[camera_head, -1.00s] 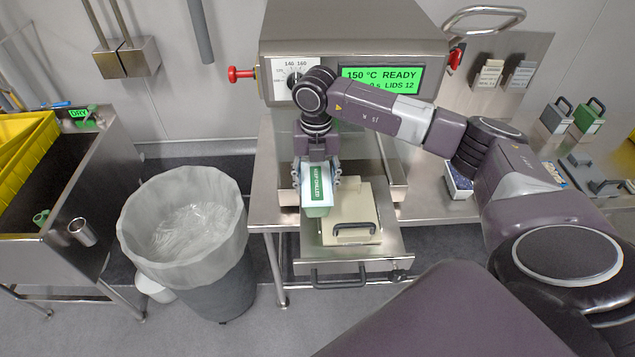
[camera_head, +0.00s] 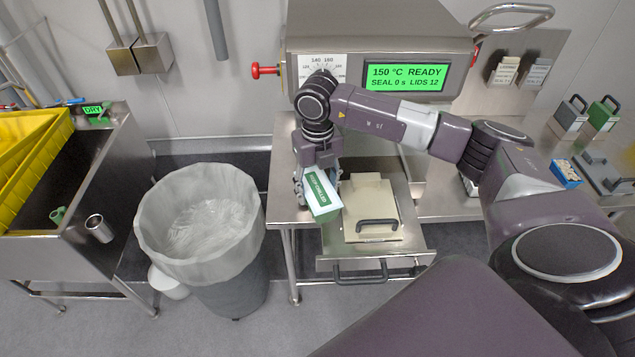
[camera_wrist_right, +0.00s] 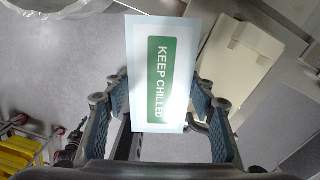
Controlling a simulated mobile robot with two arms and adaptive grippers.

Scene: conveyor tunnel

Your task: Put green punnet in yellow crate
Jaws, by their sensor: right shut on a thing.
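The green punnet (camera_head: 321,195) is a small pale box with a green "KEEP CHILLED" label on top. My right gripper (camera_head: 318,188) is shut on it and holds it by the table's left part, left of the cream plate. In the right wrist view the punnet (camera_wrist_right: 158,75) stands out between the fingers of the right gripper (camera_wrist_right: 165,115), label facing the camera. The yellow crate (camera_head: 35,160) is at the far left in the head view, on the steel sink-like stand, partly cut off by the frame edge. My left gripper is not in view.
A lined waste bin (camera_head: 200,225) stands between the stand and the sealing machine (camera_head: 370,45). The cream plate (camera_head: 371,205) with a black handle lies in the machine's drawer.

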